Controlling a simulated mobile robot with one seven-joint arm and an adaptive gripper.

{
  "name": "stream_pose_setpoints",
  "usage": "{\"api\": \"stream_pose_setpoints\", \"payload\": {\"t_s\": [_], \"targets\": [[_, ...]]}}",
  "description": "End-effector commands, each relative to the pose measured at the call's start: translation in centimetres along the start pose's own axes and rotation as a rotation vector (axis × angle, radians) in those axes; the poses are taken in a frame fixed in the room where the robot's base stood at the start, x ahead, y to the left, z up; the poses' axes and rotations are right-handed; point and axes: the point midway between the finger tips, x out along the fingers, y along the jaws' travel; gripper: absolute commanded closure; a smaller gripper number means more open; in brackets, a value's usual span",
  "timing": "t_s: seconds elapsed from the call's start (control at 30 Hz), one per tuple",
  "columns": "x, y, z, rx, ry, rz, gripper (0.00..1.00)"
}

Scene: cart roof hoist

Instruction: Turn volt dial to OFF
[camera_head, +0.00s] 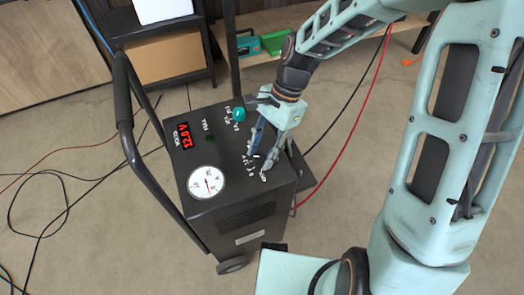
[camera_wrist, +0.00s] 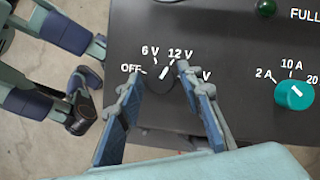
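The volt dial (camera_wrist: 160,80) is a black knob on the dark top panel of the cart, with OFF, 6 V and 12 V marked around it and another V label partly covered. Its white pointer mark slants up and right, toward 12 V. My gripper (camera_wrist: 161,76) is at the dial with one finger on each side of it. The fingers are apart, and I cannot tell whether the tips touch the knob. In the camera_head view my gripper (camera_head: 258,166) reaches down to the panel's right edge and hides the dial. The red display (camera_head: 185,136) reads 12.0 V.
A teal dial (camera_wrist: 295,95) marked 2 A, 10 A and 20 sits on the same panel. A white round gauge (camera_head: 206,182) and the cart's handle (camera_head: 124,135) are to the left. Red and black cables (camera_head: 349,133) run beside the cart on the right.

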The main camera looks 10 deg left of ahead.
Motion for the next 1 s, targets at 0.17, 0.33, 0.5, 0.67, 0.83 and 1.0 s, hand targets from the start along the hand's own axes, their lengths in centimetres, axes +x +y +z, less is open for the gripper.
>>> {"api": "stream_pose_setpoints", "payload": {"t_s": [0.17, 0.33, 0.5, 0.67, 0.83, 1.0], "targets": [[-0.03, -0.01, -0.02, 0.000, 0.000, 0.000, 0.89], [-0.04, -0.02, -0.02, -0.001, 0.000, 0.000, 0.98], [-0.10, -0.06, 0.01, -0.022, 0.000, 0.009, 0.98], [-0.20, -0.12, 0.04, -0.083, 0.001, 0.035, 0.98], [-0.27, -0.21, 0.07, -0.195, 0.001, 0.081, 0.98], [-0.25, -0.30, 0.13, -0.339, 0.001, 0.141, 0.98]]}}
